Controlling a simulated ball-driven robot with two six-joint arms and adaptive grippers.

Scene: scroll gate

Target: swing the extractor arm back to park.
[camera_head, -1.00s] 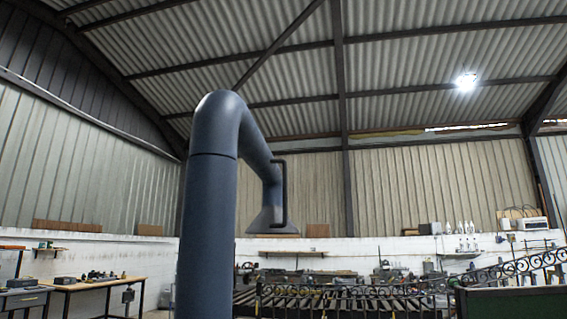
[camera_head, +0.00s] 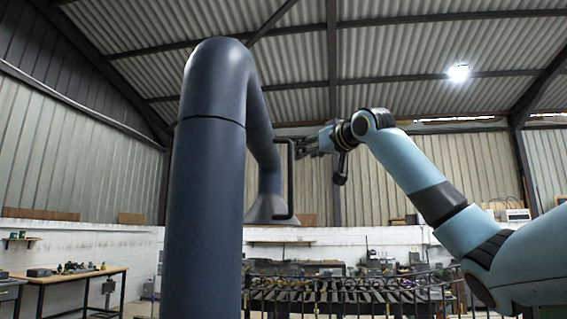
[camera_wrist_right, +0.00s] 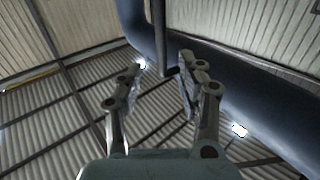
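The extractor arm (camera_head: 207,180) is a thick blue-grey pipe that rises in the left-centre of the head view, bends over at the top and runs down to a flared hood (camera_head: 267,208). A black handle (camera_head: 291,185) stands along the hood's right side. My right gripper (camera_head: 303,146) reaches in from the right, its fingertips close to the handle's upper part. In the right wrist view the gripper (camera_wrist_right: 161,72) is open, and the dark handle bar (camera_wrist_right: 158,35) shows just beyond and between the fingertips. I cannot tell whether they touch. My left gripper is not in view.
The blue-grey pipe (camera_wrist_right: 245,95) passes close behind the right finger in the wrist view. A workbench (camera_head: 70,278) stands at the lower left. A black metal rack (camera_head: 335,298) and cluttered benches lie low at the back. The air around the handle is otherwise clear.

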